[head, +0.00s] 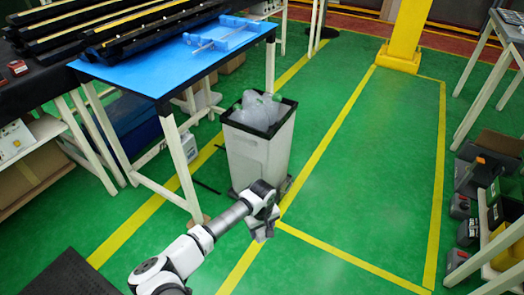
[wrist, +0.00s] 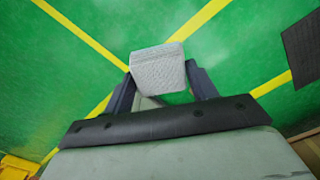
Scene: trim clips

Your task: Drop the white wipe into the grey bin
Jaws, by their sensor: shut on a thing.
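The white wipe (wrist: 158,70) is a pale, textured pad in the wrist view, pinched between the two dark fingers of my gripper (wrist: 160,74). In the head view my gripper (head: 264,226) hangs low over the floor, in front of the bin's near right corner and below its rim. The wipe cannot be clearly told apart there. The grey bin (head: 252,157) stands upright on the floor, with a black rim and an open top. Clear, whitish plastic material fills its mouth. I cannot tell how deep that filling goes.
A blue-topped table (head: 180,60) stands left of and behind the bin. A yellow post (head: 405,35) stands at the back. Tool cases and a bench (head: 505,250) line the right edge. The green floor (head: 365,150) right of the bin is clear. A dark mat (head: 70,275) lies lower left.

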